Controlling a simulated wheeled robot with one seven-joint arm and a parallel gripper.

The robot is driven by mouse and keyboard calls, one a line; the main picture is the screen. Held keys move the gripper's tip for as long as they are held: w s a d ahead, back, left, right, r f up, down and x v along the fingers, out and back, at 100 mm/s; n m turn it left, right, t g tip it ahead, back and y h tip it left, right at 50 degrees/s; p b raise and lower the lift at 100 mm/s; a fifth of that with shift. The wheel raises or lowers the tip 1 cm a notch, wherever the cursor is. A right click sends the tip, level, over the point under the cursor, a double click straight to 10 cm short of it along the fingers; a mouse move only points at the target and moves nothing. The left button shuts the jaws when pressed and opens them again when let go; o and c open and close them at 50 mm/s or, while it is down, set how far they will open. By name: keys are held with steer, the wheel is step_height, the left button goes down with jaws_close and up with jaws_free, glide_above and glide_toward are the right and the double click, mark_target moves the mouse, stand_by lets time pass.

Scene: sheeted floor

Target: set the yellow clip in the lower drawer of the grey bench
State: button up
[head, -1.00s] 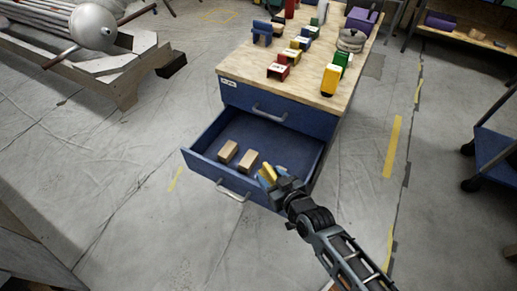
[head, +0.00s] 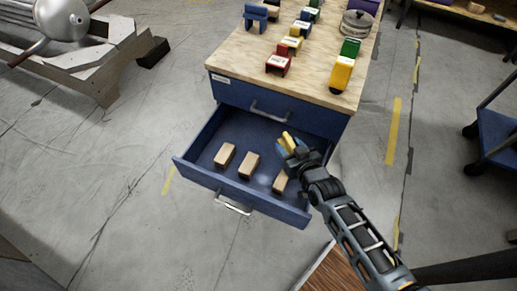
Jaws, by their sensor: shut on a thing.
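The yellow clip (head: 287,138) is between the fingers of my gripper (head: 291,149). My gripper is shut on it and holds it over the right part of the open lower drawer (head: 262,201). How high the clip is above the drawer floor, I cannot tell. The drawer is blue, pulled out of a bench with blue fronts and a wooden top (head: 250,62). The fingers hide part of the clip.
In the drawer lie a wooden block (head: 225,155), a second block (head: 249,165) and a third block (head: 280,181), partly beside my wrist. The upper drawer (head: 270,105) is shut. Colored blocks and a round metal pot (head: 357,23) stand on the top.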

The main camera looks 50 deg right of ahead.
mark_target(287, 150)
steer(key=f, duration=0.1)
steer(key=w+f+b, duration=0.1)
steer(key=f+b, duration=0.1)
steer(key=shift+w+d+f, duration=0.15)
steer(key=shift+d+f, duration=0.05)
steer(key=shift+d, duration=0.15)
steer(key=f+b+x, duration=0.1)
steer(key=b+x, duration=0.6)
steer(key=x, duration=0.5)
steer(key=shift+s+b, duration=0.2)
steer(key=shift+b, duration=0.15)
steer(key=w+f+b, duration=0.1)
steer(key=w+d+f+b, duration=0.1)
steer(key=shift+w+f+b, duration=0.15)
steer(key=shift+w+b, duration=0.05)
steer(key=shift+b, duration=0.2)
steer(key=shift+c, duration=0.5)
steer(key=shift+w+f, duration=0.1)
steer(key=shift+w, duration=0.1)
steer(key=shift+f+b, duration=0.4)
steer(key=shift+b, duration=0.05)
steer(key=shift+f, duration=0.2)
